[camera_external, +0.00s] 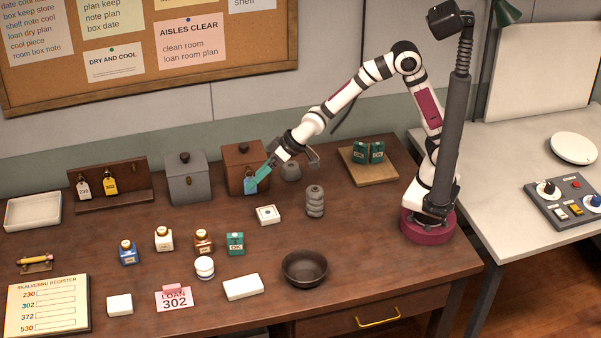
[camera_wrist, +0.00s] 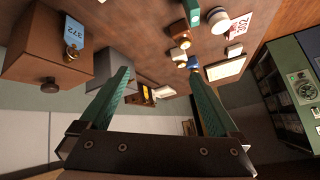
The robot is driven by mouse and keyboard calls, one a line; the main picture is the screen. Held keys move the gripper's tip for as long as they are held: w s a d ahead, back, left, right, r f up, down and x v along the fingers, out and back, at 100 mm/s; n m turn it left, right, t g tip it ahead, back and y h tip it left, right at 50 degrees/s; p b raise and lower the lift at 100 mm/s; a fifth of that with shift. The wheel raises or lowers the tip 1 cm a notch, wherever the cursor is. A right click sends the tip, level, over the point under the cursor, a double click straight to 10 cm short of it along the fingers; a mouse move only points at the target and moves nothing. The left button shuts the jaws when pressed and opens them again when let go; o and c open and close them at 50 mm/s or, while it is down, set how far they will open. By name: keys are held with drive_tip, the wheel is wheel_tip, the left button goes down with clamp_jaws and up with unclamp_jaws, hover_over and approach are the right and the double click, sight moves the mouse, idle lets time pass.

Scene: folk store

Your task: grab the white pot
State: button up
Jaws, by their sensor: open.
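The white pot (camera_external: 204,267) is a small round lidded jar standing upright on the brown table, just behind the pink card marked LOAN 302. In the wrist view the white pot (camera_wrist: 219,20) shows near the top edge, beside the card. My gripper (camera_external: 263,174) is raised in front of the brown lidded box at the back, well behind and to the right of the pot. In the wrist view my gripper (camera_wrist: 158,75) has its two teal fingers spread wide with nothing between them.
Small bottles, blue (camera_external: 128,252), white (camera_external: 163,239) and brown (camera_external: 203,241), and a green tin (camera_external: 235,244) stand behind the pot. A white block (camera_external: 243,287) and dark bowl (camera_external: 305,269) lie to its right. The brown box (camera_external: 240,160) is close to my gripper.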

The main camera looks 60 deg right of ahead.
drive_tip(key=w+a+f+n+t+y, duration=0.15)
drive_tip(key=a+f, duration=0.25)
drive_tip(key=a, duration=0.6)
drive_tip(key=n+t+y, duration=0.2)
drive_tip(key=n+t, duration=0.1)
hover_over(209, 261)
drive_tip(key=s+d, duration=0.2)
drive_tip(key=s, duration=0.1)
wheel_tip(209, 261, down, 5)
wheel_tip(209, 261, down, 6)
drive_tip(key=shift+w+r, duration=0.1)
drive_tip(key=shift+r, duration=0.05)
drive_tip(key=shift+w+a+f, duration=0.6)
drive_tip(key=shift+w+f, duration=0.2)
drive_tip(key=shift+w, duration=0.15)
drive_tip(key=shift+w+a+f, duration=0.1)
drive_tip(key=shift+w+a, duration=0.1)
drive_tip(key=shift+w, duration=0.05)
drive_tip(key=c, duration=1.4)
drive_tip(key=shift+c, duration=0.7)
